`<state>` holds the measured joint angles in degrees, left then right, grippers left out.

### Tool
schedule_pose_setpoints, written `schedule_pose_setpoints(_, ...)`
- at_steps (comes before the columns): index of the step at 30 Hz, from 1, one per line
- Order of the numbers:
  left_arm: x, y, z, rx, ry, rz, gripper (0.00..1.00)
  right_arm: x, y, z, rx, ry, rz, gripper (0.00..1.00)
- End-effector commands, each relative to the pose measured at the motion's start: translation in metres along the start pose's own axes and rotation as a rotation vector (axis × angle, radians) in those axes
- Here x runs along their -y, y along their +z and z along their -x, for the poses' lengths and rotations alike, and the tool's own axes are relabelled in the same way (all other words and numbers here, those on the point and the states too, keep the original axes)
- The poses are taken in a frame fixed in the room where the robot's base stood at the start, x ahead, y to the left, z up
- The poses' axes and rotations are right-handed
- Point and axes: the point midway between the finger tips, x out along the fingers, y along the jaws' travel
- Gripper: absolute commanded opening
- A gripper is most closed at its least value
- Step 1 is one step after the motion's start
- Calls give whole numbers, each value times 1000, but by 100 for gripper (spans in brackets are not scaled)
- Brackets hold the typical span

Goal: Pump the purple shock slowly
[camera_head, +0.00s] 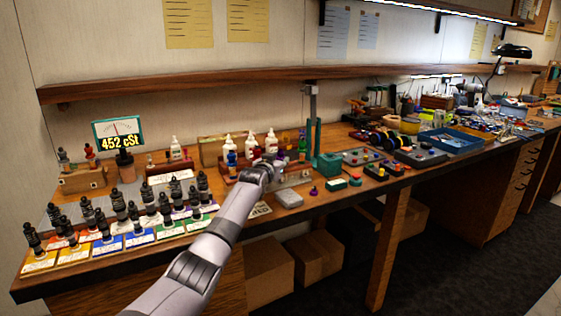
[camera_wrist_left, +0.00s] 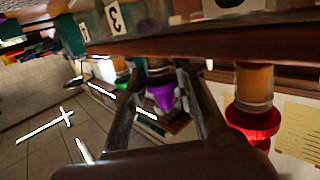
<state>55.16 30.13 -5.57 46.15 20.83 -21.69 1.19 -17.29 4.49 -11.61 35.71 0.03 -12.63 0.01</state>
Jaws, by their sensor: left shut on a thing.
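The purple shock (camera_wrist_left: 161,95) shows in the left wrist view between the two fingers of my left gripper (camera_wrist_left: 165,78), with its purple end towards the camera. The view is tilted, and the fingertips are partly hidden behind a wooden bar. My left gripper is shut on the shock. In the head view my left gripper (camera_head: 275,166) is at the wooden rack on the bench, and my wrist hides most of what it holds. A red shock (camera_wrist_left: 254,122) with an amber body is beside the gripper in the wrist view. My right gripper is not in view.
A gauge display (camera_head: 117,132) reading 452 cSt stands at the back left. Several black shocks stand on coloured cards at the left front. White bottles (camera_head: 271,142) stand behind the gripper. A grey box (camera_head: 289,199) lies near the bench's front edge.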

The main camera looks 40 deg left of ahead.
Motion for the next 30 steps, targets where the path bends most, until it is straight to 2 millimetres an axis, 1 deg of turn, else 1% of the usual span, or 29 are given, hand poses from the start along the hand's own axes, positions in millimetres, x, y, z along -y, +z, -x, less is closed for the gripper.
schedule_pose_setpoints(1, 0, 4, 0, 4, 0, 0, 0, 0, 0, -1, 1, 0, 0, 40)
schedule_pose_setpoints(9, 0, 7, -1, 4, 0, -1, 0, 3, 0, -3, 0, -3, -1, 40)
schedule_pose_setpoints(19, 0, 4, 0, 3, 0, -1, 0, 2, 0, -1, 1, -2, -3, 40)
schedule_pose_setpoints(30, 0, -2, 0, 0, 0, 0, 0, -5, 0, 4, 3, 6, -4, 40)
